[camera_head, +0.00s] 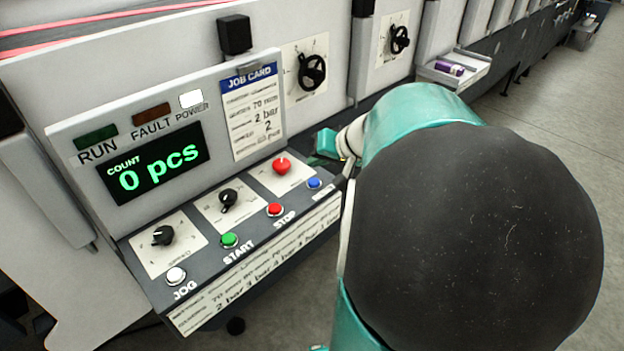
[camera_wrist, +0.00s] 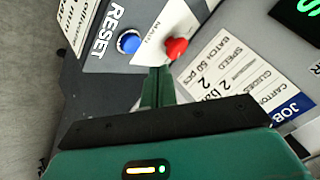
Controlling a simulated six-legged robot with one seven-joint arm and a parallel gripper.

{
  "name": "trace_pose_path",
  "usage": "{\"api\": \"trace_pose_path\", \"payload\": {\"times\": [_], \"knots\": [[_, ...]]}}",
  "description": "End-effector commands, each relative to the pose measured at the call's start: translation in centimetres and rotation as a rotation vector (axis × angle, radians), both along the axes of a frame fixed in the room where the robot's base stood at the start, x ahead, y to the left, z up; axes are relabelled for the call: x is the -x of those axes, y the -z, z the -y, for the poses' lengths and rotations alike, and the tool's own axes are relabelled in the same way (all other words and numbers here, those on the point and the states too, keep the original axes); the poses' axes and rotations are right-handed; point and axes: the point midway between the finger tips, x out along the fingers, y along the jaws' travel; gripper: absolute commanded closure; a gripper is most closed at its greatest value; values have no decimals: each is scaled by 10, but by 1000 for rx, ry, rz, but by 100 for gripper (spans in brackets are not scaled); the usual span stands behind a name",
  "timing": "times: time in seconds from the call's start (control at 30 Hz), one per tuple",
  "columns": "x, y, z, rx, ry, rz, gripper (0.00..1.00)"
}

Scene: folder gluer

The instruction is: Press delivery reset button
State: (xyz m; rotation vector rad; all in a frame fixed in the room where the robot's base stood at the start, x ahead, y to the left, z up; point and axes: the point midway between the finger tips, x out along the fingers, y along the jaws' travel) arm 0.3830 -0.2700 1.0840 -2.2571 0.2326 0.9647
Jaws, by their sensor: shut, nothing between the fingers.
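The blue button (camera_head: 314,183) sits at the right end of the button row on the sloped control panel (camera_head: 150,277). In the wrist view the blue button (camera_wrist: 129,43) is beside the printed word RESET (camera_wrist: 104,32). My gripper (camera_wrist: 158,70) is shut and empty, its green fingertips pointing at the panel between the blue button and the red knob (camera_wrist: 176,48). The tips appear apart from the button, but their height above the panel is hard to tell. In the head view my gripper (camera_head: 325,146) is partly hidden behind my arm, near the red knob (camera_head: 282,165).
Left of the blue button are a red STOP button (camera_head: 275,209), a green START button (camera_head: 229,240) and a white JOG button (camera_head: 176,275). Two black knobs (camera_head: 228,199) (camera_head: 163,235) stand behind them. The upright display (camera_head: 153,176) reads 0 pcs, next to a job card (camera_head: 254,112).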

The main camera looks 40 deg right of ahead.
Motion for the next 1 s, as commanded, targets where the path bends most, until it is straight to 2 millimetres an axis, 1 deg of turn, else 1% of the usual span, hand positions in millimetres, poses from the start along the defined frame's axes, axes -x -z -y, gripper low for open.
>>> {"api": "trace_pose_path", "payload": {"times": [0.1,0.27,1.0], "knots": [[-1,-12,0,2,-1,2,100],[0,-21,0,0,0,0,100],[0,-21,0,-1,1,0,100]]}}
